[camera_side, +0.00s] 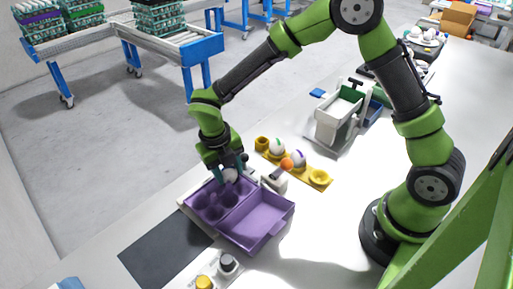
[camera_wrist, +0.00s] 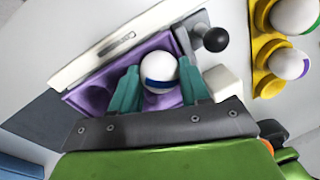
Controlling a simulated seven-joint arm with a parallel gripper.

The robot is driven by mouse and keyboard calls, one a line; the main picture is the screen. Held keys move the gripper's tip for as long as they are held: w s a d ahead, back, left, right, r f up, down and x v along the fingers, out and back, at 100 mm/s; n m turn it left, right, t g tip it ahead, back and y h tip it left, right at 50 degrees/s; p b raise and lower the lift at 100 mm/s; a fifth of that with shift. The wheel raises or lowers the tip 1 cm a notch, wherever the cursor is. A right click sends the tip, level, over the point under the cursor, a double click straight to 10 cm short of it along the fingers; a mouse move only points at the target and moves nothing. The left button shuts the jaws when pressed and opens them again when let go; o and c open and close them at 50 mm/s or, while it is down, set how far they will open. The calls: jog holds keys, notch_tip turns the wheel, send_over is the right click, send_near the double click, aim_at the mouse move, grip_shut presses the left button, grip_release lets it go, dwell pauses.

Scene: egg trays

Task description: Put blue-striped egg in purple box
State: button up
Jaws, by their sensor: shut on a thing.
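The blue-striped egg (camera_wrist: 159,70) is white with a dark blue band and sits between my gripper's two teal fingers in the wrist view. It also shows as a small white shape in the side view (camera_side: 229,175). My gripper (camera_side: 228,169) is shut on the egg, over the back part of the purple box (camera_side: 265,222). The box has round cups on its left part and a flat open compartment on its right. The egg is at or just above a back cup; I cannot tell whether it touches the box. Part of the box also shows in the wrist view (camera_wrist: 88,98).
A yellow egg holder (camera_side: 319,178) stands behind the box with a green-marked egg (camera_side: 277,147) and a purple-marked egg (camera_side: 298,159). A black-knobbed lever (camera_wrist: 215,40) is close beside the box. A dark mat (camera_side: 160,250) lies at front left.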

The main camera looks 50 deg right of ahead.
jog(key=shift+f, duration=0.15)
jog(key=o, duration=0.7)
jog(key=shift+o, duration=0.2)
notch_tip(320, 180, up, 17)
jog(key=a, duration=0.2)
jog(key=shift+w+a+f, duration=0.15)
jog(key=shift+w+a, duration=0.15)
jog(key=shift+w, duration=0.1)
